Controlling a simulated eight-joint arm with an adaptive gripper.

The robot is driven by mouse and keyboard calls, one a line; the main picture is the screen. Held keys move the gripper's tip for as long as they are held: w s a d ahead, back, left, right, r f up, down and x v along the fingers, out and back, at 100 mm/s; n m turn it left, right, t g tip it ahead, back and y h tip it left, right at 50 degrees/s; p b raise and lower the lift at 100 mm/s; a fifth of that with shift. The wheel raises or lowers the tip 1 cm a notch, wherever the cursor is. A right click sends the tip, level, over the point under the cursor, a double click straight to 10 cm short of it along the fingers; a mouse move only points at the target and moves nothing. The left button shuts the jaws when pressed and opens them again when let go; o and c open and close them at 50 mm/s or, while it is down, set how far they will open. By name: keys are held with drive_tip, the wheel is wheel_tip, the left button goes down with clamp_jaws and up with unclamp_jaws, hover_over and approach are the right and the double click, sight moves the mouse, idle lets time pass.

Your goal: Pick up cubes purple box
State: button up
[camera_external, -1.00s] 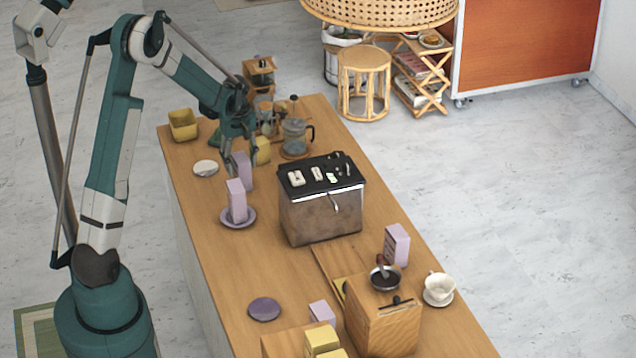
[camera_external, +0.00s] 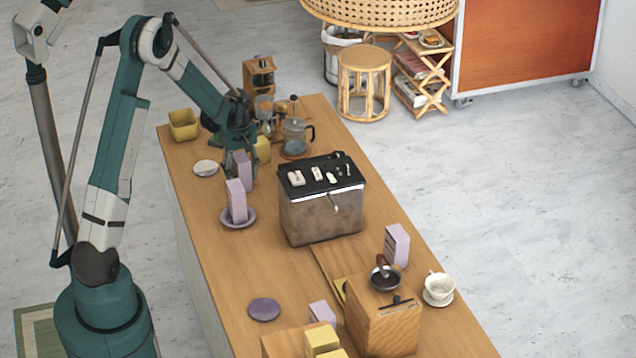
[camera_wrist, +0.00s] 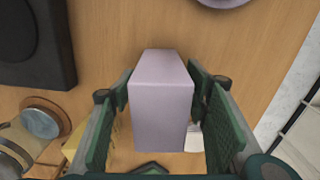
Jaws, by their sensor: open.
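A pale purple box (camera_external: 243,172) stands upright on the wooden counter. My gripper (camera_external: 240,165) is over it, pointing down. In the wrist view the purple box (camera_wrist: 161,105) stands between the two green finger pads of my gripper (camera_wrist: 160,115), with a gap on the right and a narrow one on the left. The jaws are open. Other purple boxes (camera_external: 396,246) (camera_external: 322,313) stand farther along the counter.
A brown-and-black machine (camera_external: 320,205) stands right of the box. A yellow box (camera_external: 262,150) and a glass press (camera_external: 296,138) are close behind. A white disc (camera_external: 205,168) and a yellow bin (camera_external: 184,125) lie left. The counter's left-front stretch is mostly clear.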

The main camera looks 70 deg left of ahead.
drive_tip(key=shift+f, duration=0.1)
idle(0.5)
drive_tip(key=c, duration=1.3)
